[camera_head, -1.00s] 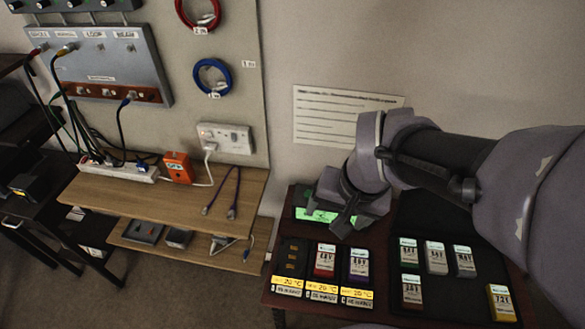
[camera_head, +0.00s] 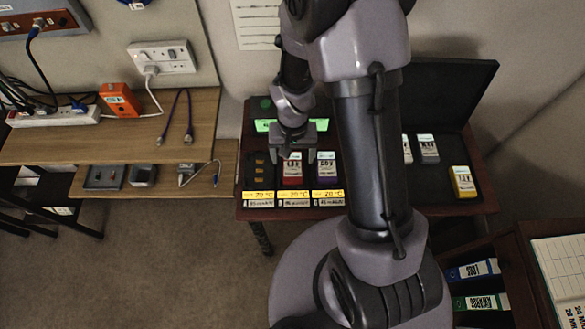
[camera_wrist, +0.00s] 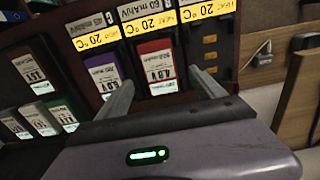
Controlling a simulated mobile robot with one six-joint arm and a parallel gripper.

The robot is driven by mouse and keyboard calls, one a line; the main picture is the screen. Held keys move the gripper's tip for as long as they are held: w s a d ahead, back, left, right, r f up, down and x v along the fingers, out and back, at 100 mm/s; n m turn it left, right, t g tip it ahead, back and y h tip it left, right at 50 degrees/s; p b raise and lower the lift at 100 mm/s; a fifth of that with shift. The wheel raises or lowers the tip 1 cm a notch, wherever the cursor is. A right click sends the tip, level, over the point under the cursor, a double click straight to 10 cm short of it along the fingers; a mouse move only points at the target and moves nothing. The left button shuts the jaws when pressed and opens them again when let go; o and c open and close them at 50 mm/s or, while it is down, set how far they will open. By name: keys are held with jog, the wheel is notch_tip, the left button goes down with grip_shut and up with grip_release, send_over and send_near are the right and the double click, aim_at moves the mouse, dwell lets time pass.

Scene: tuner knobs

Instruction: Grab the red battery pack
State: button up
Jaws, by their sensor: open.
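The red battery pack (camera_head: 292,173) sits upright in the middle bay of the black charger (camera_head: 257,199), with a white label on its front. It also shows in the wrist view (camera_wrist: 155,62). My gripper (camera_head: 295,154) is over the charger, close to the red pack's top end. In the wrist view my gripper (camera_wrist: 162,78) is open and empty, with one finger towards each side of the red pack. I cannot tell whether the fingers touch it. My gripper hides part of the charger's green display (camera_head: 265,126).
A purple battery pack (camera_head: 326,170) stands in the bay right beside the red one. The left bay (camera_head: 257,170) is empty, showing copper contacts. A yellow pack (camera_head: 462,182) and white-labelled packs (camera_head: 428,150) sit in the black case at right. My arm hides part of the case.

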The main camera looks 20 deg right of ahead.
aim_at(293, 166)
notch_tip(293, 166, down, 5)
jog(key=shift+r+b, duration=0.15)
jog(key=shift+b, duration=0.85)
jog(key=shift+r, duration=0.2)
jog(key=shift+c, duration=0.2)
jog(key=c, duration=1.5)
jog(key=shift+c, duration=0.2)
